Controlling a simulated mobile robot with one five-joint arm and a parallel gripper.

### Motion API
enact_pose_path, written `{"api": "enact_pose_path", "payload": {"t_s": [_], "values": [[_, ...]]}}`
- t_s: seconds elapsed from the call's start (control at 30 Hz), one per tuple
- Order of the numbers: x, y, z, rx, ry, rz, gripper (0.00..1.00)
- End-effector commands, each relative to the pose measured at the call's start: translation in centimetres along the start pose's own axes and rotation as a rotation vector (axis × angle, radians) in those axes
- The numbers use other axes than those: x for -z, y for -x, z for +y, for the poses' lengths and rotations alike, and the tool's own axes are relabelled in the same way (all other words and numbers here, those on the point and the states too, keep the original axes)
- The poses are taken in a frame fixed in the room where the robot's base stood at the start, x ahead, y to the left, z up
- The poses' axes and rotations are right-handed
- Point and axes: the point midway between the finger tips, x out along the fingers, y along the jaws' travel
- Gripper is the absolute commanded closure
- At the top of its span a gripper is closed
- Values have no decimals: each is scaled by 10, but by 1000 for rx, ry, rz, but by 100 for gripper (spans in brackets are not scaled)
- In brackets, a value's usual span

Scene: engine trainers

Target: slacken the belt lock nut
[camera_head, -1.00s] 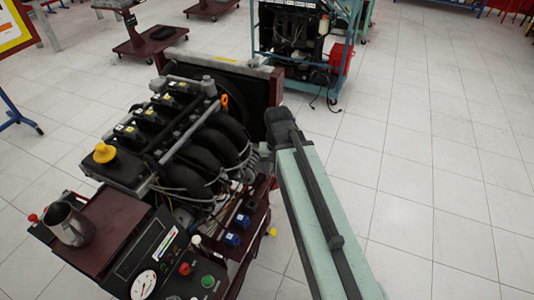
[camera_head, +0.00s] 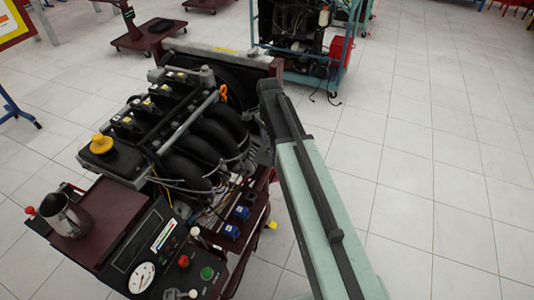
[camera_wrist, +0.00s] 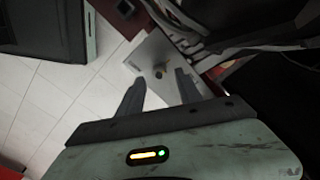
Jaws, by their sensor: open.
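The engine (camera_head: 190,125) stands on a dark red trainer stand (camera_head: 262,190) left of my arm. The fingers look empty. I cannot tell whether they touch anything. In the head view, my gripper is beside the engine's right side, mostly hidden by my arm.
Dark hoses and engine parts (camera_wrist: 235,38) crowd the right of the wrist view. The control panel (camera_head: 160,255) and a metal jug (camera_head: 66,217) are at the front left. Another trainer on a teal frame (camera_head: 347,65) stands behind. The tiled floor (camera_head: 440,170) at right is clear.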

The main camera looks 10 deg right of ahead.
Motion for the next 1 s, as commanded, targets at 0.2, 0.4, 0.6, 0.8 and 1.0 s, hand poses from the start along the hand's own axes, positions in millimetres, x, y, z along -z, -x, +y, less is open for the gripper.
{"api": "enact_pose_path", "payload": {"t_s": [0.2, 0.4, 0.6, 0.8, 1.0], "values": [[0, -28, 0, 0, 1, 0, 58], [0, -25, 0, 0, 1, 0, 58], [0, -25, 0, 0, 1, 0, 100], [-2, -25, -2, 3, 5, -1, 100], [0, -25, -2, 5, 54, -1, 100]]}}
